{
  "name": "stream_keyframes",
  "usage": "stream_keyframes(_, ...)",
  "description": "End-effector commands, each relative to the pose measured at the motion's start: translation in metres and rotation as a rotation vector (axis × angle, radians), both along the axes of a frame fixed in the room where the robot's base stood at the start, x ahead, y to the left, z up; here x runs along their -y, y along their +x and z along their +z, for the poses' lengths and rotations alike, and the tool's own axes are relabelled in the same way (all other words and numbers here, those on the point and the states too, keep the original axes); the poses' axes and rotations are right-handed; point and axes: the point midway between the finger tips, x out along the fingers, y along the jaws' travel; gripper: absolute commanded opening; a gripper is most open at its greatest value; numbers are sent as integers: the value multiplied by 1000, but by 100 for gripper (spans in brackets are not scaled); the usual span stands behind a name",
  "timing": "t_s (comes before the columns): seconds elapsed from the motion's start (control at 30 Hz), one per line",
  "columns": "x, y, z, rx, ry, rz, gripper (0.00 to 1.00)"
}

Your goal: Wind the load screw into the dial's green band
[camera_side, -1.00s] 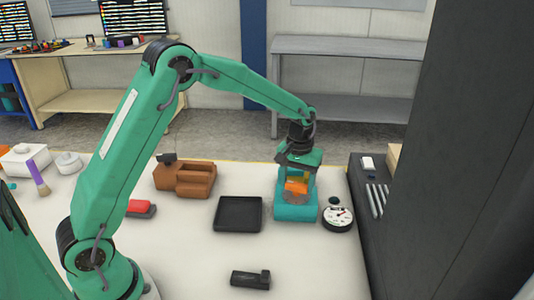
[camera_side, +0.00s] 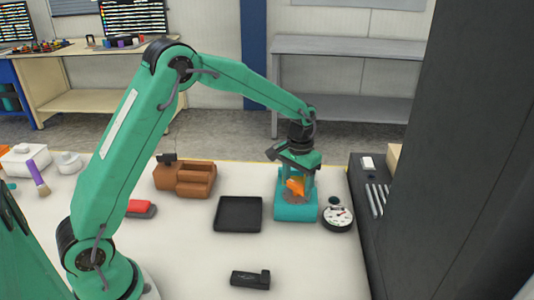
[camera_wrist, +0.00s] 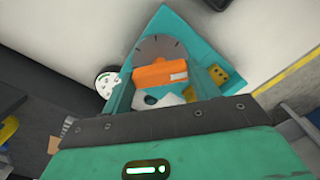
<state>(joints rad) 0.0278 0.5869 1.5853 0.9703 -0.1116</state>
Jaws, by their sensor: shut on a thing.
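The load screw's orange handle (camera_side: 296,187) stands on a teal block (camera_side: 296,213) right of the middle of the table. In the wrist view the orange handle (camera_wrist: 160,73) lies over a grey marked disc (camera_wrist: 163,48) on the teal block (camera_wrist: 206,28). My gripper (camera_side: 298,182) points down over the block and is shut on the orange handle.
A black tray (camera_side: 238,214) lies left of the block. A brown holder (camera_side: 185,178) stands farther left, and a small black object (camera_side: 250,279) lies in front. A dark cabinet (camera_side: 450,150) rises close on the right. The front middle of the table is mostly clear.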

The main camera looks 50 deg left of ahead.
Motion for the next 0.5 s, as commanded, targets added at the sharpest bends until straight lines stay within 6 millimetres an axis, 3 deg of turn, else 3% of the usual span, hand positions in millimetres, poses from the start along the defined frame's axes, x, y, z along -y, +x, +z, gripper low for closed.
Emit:
stream_keyframes(0.03, 0, 1, 2, 3, 0, 1, 37)
stream_keyframes(0.07, 0, 1, 2, 4, 0, 1, 64)
stream_keyframes(0.17, 0, 1, 2, 3, 0, 1, 82)
stream_keyframes(0.5, 0, 0, 2, 2, 0, 1, 82)
